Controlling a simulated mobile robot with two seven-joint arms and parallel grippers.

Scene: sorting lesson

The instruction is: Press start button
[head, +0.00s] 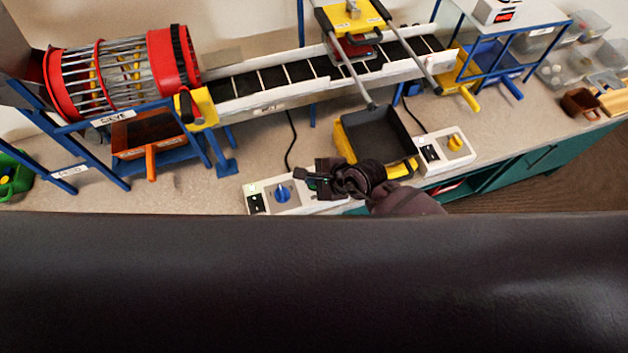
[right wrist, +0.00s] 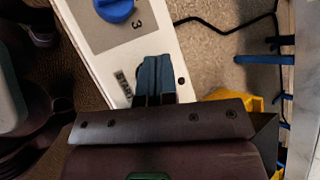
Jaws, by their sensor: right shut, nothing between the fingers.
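A white control box (head: 265,205) with a blue knob (head: 283,193) sits at the bench's front edge. It also shows in the right wrist view with the blue knob (right wrist: 115,8) and a grey dial plate (right wrist: 125,32). My right gripper (head: 308,178) is over the right end of this box, shut and empty. In the right wrist view its fingertips (right wrist: 156,62) are together over the white top, beside a small label (right wrist: 123,86). The start button is not clearly visible; the fingers may hide it. I cannot tell whether the fingertips touch the box. My left gripper is not in view.
A second white box (head: 447,150) with a yellow knob (head: 455,142) stands to the right. A black and yellow tray (head: 375,139) is behind my right gripper. A conveyor (head: 300,77) and a red sieve drum (head: 120,75) stand further back. Black cables cross the bench.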

